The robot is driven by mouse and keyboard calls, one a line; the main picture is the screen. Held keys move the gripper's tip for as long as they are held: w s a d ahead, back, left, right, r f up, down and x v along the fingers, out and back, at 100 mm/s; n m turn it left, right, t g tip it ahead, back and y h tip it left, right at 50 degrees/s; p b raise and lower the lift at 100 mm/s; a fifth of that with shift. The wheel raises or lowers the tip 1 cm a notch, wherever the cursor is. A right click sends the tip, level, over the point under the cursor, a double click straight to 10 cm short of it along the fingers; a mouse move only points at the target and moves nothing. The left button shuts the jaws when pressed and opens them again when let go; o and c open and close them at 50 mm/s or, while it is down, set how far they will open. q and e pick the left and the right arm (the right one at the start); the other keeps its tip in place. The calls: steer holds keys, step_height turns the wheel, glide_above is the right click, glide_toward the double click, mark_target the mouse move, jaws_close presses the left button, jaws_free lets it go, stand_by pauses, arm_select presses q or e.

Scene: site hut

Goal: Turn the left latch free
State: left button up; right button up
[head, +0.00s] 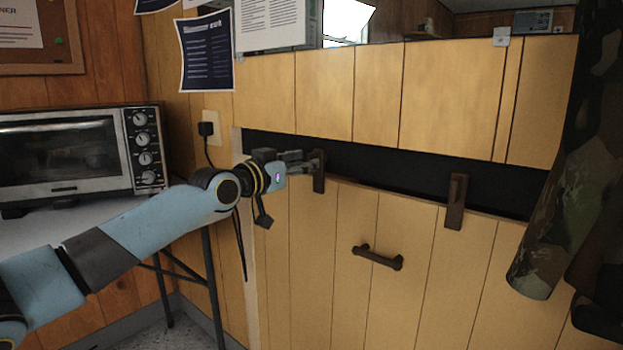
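The left latch (319,182) is a dark brown upright bar at the top edge of the lower wooden panel (335,230), standing up across the dark gap. My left gripper (314,163) reaches it from the left, with its grey fingers at the latch's upper part. The fingers overlap the latch in this view, and I cannot tell whether they are closed on it. A second latch (455,203) stands upright farther right on the same edge, with nothing at it. A dark bar handle (377,257) is on the panel below and between the latches. My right gripper is not in view.
A toaster oven (75,155) stands on a table at the left. A plug with a cord (206,128) hangs on the wall behind my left arm. Camouflage cloth (575,190) hangs at the right edge. The space before the panel's middle is clear.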

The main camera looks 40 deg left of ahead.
mark_target(314, 173)
arm_select(q)
steer(key=shift+w+d+b, duration=0.15)
steer(key=shift+w+b, duration=0.35)
steer(key=shift+w, duration=1.05)
steer(key=shift+c, duration=0.3)
jaws_close()
